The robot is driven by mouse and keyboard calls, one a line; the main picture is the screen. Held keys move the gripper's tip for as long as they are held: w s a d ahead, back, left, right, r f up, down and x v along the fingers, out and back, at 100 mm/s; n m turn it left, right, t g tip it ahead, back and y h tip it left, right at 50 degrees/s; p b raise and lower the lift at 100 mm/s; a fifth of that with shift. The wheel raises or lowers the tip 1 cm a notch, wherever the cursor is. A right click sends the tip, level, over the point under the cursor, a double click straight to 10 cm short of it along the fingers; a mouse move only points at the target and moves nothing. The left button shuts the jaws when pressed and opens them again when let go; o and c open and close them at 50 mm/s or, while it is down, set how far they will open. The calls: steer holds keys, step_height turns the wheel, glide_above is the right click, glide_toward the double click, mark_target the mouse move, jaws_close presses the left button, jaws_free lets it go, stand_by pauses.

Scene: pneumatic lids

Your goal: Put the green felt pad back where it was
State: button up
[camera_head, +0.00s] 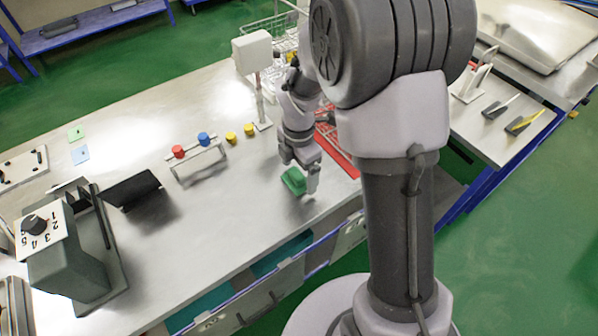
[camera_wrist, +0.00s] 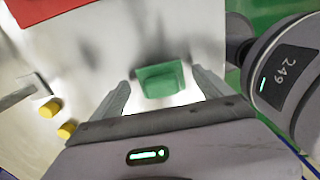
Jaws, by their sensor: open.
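The green felt pad (camera_head: 293,181) looks like a small thick green block over the steel bench top, near its front edge. It also shows in the wrist view (camera_wrist: 162,80), between the two fingers of my gripper (camera_wrist: 163,86). In the head view my gripper (camera_head: 302,177) points down at the pad, with one finger along its right side. The fingers are apart, and in the wrist view pale bench shows on both sides of the pad. I cannot tell whether the pad rests fully on the bench. The far finger is mostly hidden in the head view.
A rack with a red knob (camera_head: 178,151) and a blue knob (camera_head: 203,138) stands left of my gripper, beside two yellow pieces (camera_head: 231,136). A red tray (camera_head: 340,150) lies to the right.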

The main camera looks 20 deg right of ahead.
step_height(320, 180, up, 10)
steer(key=r+p, duration=0.1)
steer(key=p, duration=0.3)
step_height(320, 180, up, 9)
steer(key=m+t, duration=0.2)
steer(key=m, duration=0.6)
glide_above(299, 172)
steer(key=s+a, duration=0.1)
steer(key=s, duration=0.4)
steer(key=s+a+r+m+t+y, duration=0.1)
steer(key=s+r+m+t, duration=0.1)
steer(key=s+m, duration=0.5)
steer(key=s+a+r+m+t+y, duration=0.1)
steer(key=s+a+r+m, duration=0.1)
steer(key=s+m, duration=0.5)
steer(key=r+m, duration=0.1)
steer(key=m, duration=0.3)
steer(key=shift+r+t, duration=0.3)
steer(key=shift+t, duration=0.1)
steer(key=shift+a+f+b, duration=0.1)
steer(key=shift+b, duration=0.3)
step_height(299, 172, down, 6)
steer(key=b, duration=0.6)
